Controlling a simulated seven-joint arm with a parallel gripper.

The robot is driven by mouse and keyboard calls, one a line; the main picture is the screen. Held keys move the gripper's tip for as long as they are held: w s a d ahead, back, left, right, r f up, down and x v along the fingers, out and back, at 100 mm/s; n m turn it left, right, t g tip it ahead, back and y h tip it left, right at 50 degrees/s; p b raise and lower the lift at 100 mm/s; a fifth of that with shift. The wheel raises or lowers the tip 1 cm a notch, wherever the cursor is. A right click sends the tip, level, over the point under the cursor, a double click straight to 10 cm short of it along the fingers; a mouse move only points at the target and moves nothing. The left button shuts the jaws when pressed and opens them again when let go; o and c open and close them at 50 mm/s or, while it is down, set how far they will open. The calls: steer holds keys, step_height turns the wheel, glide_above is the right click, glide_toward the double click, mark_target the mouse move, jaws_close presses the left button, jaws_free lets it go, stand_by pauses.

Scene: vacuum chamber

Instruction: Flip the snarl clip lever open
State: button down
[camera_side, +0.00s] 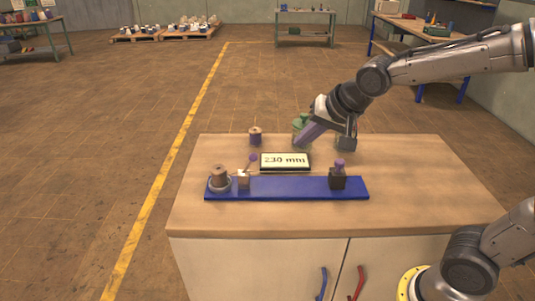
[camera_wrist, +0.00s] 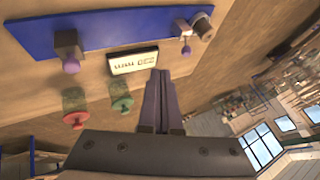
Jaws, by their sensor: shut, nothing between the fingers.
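A blue board (camera_side: 290,188) lies along the front of the wooden cabinet top. Near its left end is a small pale block (camera_side: 243,180) with a thin stick and a purple knob (camera_side: 252,157) leaning up to the right; I take this for the snarl clip and its lever. It also shows in the wrist view, with its purple knob (camera_wrist: 182,25). A dark block with a purple knob (camera_side: 338,178) stands near the board's right end. My gripper (camera_side: 300,143) is shut and empty above the top, behind the board and apart from the clip. Its purple fingers (camera_wrist: 160,75) show together in the wrist view.
A display reading 230 mm (camera_side: 285,161) stands behind the board. A brown spool (camera_side: 219,174) sits in a round holder at the board's left end. The right side of the top (camera_side: 420,185) is clear.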

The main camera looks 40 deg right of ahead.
mark_target(255, 154)
steer(key=w+a+f, duration=0.2)
steer(key=w+f, duration=0.5)
steer(key=w, duration=0.2)
steer(key=shift+w+f, duration=0.15)
steer(key=shift+f, duration=0.2)
steer(key=shift+w+a+r+g+h, duration=0.2)
steer(key=shift+a+r+g+h, duration=0.1)
steer(key=shift+a, duration=0.05)
stand_by(0.5)
steer(key=shift+w+a+r+n+g+h, duration=0.5)
steer(key=shift+w+a+g+h, duration=0.25)
steer(key=shift+g, duration=0.25)
steer(key=w+a+g+h, duration=0.1)
steer(key=w+a+r+n+g+h, duration=0.1)
steer(key=h, duration=0.1)
steer(key=shift+w+a+g, duration=0.1)
steer(key=shift+g, duration=0.3)
